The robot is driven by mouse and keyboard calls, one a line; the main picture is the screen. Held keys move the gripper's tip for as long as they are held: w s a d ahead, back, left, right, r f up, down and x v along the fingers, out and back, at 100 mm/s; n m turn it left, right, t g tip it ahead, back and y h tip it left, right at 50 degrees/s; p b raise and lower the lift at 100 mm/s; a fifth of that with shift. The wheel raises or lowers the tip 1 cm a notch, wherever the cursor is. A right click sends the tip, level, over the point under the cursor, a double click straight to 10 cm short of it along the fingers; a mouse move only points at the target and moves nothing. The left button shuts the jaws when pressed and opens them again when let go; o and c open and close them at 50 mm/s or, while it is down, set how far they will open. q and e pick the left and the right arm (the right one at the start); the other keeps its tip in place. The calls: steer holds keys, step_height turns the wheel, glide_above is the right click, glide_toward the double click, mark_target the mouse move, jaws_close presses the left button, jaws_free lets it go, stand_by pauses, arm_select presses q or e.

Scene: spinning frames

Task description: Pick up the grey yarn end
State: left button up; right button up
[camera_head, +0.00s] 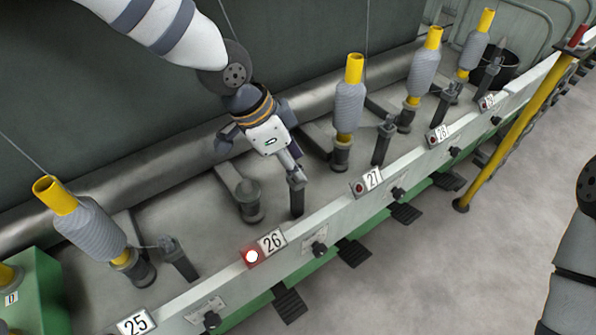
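No loose grey yarn end can be made out; it is too thin or hidden. My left gripper (291,169) reaches down from the top left at the station numbered 26, its tips close to the top of a dark upright post (297,196). I cannot tell whether they touch it or whether the fingers are open or shut. Beside it stands a bare dark spindle (250,202) without a tube. Grey yarn is wound on yellow tubes at the neighbouring stations, such as a left bobbin (92,232) and a middle bobbin (348,108). My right gripper is out of view.
A red lamp (252,257) glows beside the number 26 plate (272,241) on the pale front rail (330,215). Black pedals (354,252) stick out below. A yellow post (505,130) stands at the right. The grey floor (440,270) in front is clear.

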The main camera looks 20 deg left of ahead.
arm_select(q)
steer(key=shift+w+d+f, duration=0.15)
steer(key=shift+f, duration=0.45)
steer(key=shift+r, duration=0.1)
steer(key=c, duration=0.8)
steer(key=shift+c, duration=0.4)
steer(key=shift+r, duration=0.1)
